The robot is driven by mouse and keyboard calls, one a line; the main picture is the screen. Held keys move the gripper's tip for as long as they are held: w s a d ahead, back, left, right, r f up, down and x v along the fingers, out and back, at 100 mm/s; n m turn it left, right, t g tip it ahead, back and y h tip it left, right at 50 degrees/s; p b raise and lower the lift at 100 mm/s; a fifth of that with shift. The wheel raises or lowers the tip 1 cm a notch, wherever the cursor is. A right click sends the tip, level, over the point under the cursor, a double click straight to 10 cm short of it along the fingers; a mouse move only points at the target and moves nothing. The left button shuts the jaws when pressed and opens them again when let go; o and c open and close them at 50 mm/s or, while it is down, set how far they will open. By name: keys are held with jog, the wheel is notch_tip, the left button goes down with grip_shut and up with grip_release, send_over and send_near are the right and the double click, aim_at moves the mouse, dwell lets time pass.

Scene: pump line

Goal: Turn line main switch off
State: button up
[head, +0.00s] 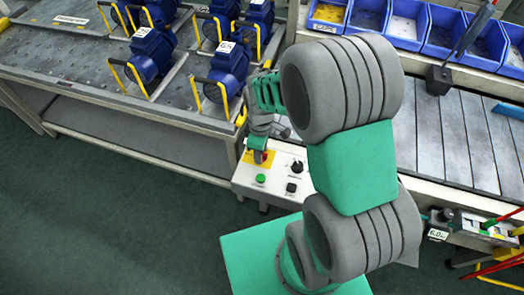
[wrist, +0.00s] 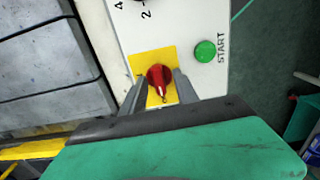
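The line main switch is a red rotary knob (wrist: 159,77) on a yellow plate (wrist: 140,60), set in a pale control panel (wrist: 195,20). In the head view the red knob (head: 260,156) shows just below my gripper (head: 260,147), largely covered by it. In the wrist view the two grey fingers of my gripper (wrist: 161,88) stand one on each side of the knob. Yellow plate shows between the fingers and the knob, so the gripper looks open around it. A small pale mark sits at the knob's lower edge.
A green START button (wrist: 205,51) sits beside the switch. The panel also bears a black rotary selector (head: 297,167) and a black square control (head: 291,188). A bench with blue pumps (head: 152,55) is at left; a conveyor (head: 455,125) and blue bins (head: 390,22) are at right.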

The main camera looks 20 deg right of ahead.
notch_tip(320, 180, up, 8)
jog(key=shift+f+b, duration=0.1)
jog(key=shift+b, duration=0.2)
jog(key=m, duration=0.2)
jog(key=shift+m, duration=0.3)
jog(key=s+m, duration=0.1)
jog(key=s+f+m, duration=0.1)
jog(key=m, duration=0.1)
jog(key=s+m+g, duration=0.1)
jog(key=s, duration=0.1)
jog(key=shift+f+m, duration=0.3)
jog(key=shift+f, duration=0.1)
jog(key=s+r+m+t, duration=0.3)
jog(key=r+t, duration=0.1)
jog(key=r, duration=0.9)
jog(key=shift+s+r+m+t, duration=0.2)
jog(key=shift+r+m+t, duration=0.05)
jog(key=shift+m+t, duration=0.05)
